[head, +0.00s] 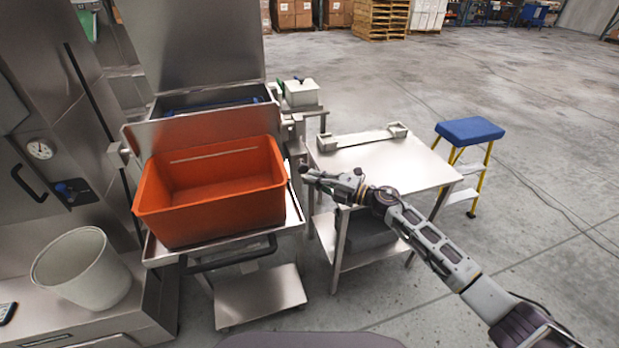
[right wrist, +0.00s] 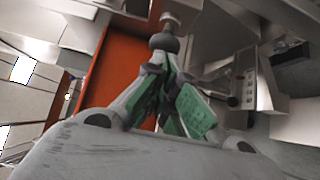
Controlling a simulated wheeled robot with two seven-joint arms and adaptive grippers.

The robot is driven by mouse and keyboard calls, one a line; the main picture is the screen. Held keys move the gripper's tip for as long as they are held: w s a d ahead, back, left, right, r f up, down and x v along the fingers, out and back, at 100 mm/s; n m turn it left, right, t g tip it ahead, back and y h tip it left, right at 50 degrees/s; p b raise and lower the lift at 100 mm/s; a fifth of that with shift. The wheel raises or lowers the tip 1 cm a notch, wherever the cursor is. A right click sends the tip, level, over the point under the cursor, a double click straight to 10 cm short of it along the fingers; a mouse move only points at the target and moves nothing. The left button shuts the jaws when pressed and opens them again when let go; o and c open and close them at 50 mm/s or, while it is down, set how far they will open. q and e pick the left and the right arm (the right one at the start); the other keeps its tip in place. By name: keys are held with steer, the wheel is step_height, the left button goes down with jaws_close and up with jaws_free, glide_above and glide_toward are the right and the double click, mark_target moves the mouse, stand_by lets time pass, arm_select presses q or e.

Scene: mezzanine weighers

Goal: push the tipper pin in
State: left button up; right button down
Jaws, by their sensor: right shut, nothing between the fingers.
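The tipper pin shows as a dark round knob (right wrist: 164,42) on a pale metal shank in the right wrist view, just beyond my fingertips. In the head view a small dark knob (head: 303,168) sits at the right side of the tipper, by the orange tub's right end. My right gripper (head: 313,178) is shut and empty, its tips at or very near this knob. In the right wrist view its fingers (right wrist: 160,68) come together just below the knob. I cannot tell whether they touch it. My left gripper is out of view.
The orange tub (head: 210,219) sits on the steel tipper (head: 285,224). A steel side table (head: 385,165) stands to the right, under my right forearm. A blue-topped step stool (head: 470,130) stands beyond it. A white bin (head: 85,270) is at the left.

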steer(key=v, duration=1)
steer(key=shift+s+d, duration=0.15)
steer(key=shift+f, duration=0.1)
stand_by(0.3)
